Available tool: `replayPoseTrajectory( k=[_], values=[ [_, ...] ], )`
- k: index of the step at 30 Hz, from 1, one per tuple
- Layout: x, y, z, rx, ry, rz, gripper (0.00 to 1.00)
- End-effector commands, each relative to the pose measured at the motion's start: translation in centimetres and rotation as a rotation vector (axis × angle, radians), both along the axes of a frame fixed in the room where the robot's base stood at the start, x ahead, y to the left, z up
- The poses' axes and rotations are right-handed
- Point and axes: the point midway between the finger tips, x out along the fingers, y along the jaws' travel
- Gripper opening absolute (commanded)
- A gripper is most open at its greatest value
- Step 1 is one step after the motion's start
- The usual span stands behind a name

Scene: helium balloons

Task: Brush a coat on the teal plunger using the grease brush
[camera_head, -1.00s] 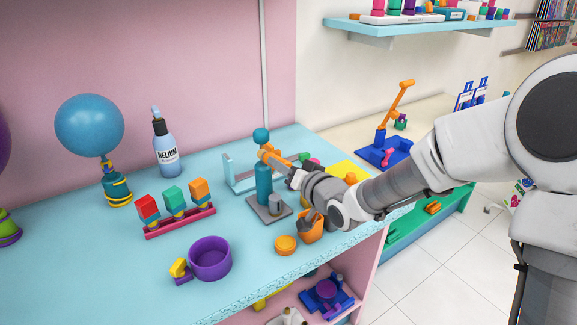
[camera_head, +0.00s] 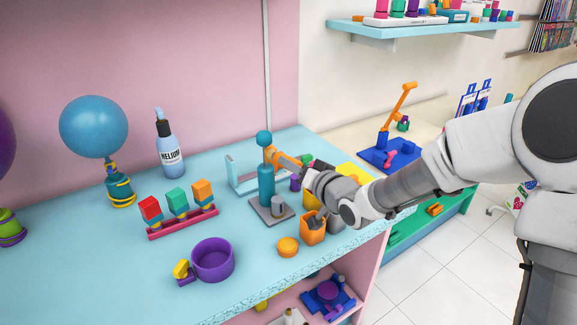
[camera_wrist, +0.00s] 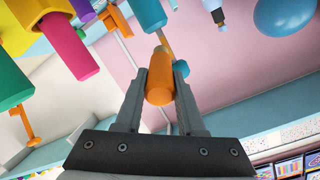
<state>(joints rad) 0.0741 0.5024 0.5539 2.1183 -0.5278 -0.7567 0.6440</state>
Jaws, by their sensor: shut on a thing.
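The teal plunger (camera_head: 266,185) stands upright on a grey base plate in the head view, with a teal ball on top. In the wrist view a teal cylinder (camera_wrist: 148,12), likely the plunger, shows at the top edge. My gripper (camera_wrist: 161,78) is shut on the orange handle of the grease brush (camera_wrist: 160,82). In the head view the brush (camera_head: 283,159) reaches left from my gripper (camera_head: 306,168) to beside the plunger's upper part, just below the ball. I cannot tell whether it touches.
An orange cup (camera_head: 313,232) and an orange round piece (camera_head: 288,247) stand in front of the plunger. A pink rack with coloured blocks (camera_head: 184,224), a purple bowl (camera_head: 213,262), a helium bottle (camera_head: 170,150) and a teal balloon (camera_head: 94,127) are to the left.

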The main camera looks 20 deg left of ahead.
Motion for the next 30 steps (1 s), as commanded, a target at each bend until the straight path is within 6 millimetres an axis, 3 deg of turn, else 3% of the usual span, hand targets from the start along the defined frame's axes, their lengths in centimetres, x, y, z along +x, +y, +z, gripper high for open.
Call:
replayPoseTrajectory(
  k=[30],
  values=[
    [-1.9, 1.7, 0.0, 0.000, -0.001, 0.007, 0.00]
  ],
)
